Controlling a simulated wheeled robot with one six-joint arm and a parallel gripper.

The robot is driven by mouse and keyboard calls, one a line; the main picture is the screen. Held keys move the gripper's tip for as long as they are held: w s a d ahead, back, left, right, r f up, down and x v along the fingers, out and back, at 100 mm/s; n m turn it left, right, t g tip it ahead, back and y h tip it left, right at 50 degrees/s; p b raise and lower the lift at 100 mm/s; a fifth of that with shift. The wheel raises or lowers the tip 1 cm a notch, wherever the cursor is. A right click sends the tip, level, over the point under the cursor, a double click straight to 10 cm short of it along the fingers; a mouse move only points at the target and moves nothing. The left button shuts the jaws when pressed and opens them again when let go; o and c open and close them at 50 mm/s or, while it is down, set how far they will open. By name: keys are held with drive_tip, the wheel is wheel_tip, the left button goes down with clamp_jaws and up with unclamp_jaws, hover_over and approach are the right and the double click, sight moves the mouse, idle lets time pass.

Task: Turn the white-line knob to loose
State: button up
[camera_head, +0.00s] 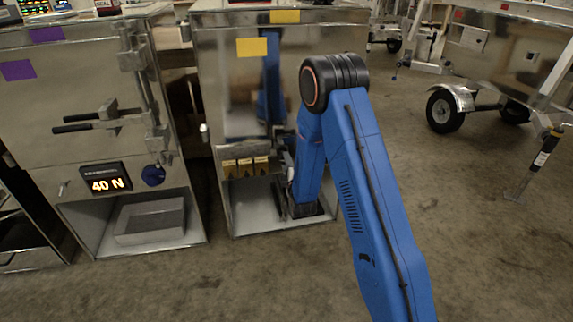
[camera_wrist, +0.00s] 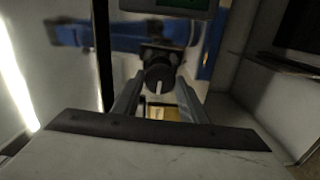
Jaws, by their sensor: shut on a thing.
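The dark round knob (camera_wrist: 160,74) with a short white line on its face is in the middle of the wrist view. The line stands about upright in the picture, on the knob's lower part. My gripper (camera_wrist: 158,92) has its two fingers on either side of the knob and is shut on it. In the head view my blue arm reaches down to the front of the middle metal cabinet (camera_head: 222,95) and hides the knob. I cannot read any loose or tight marking.
A panel with a green display (camera_wrist: 168,4) sits above the knob. A wheeled trailer (camera_head: 500,45) stands right; floor between is clear.

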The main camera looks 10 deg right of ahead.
drive_tip(key=shift+n, duration=2.3)
drive_tip(key=o, duration=1.1)
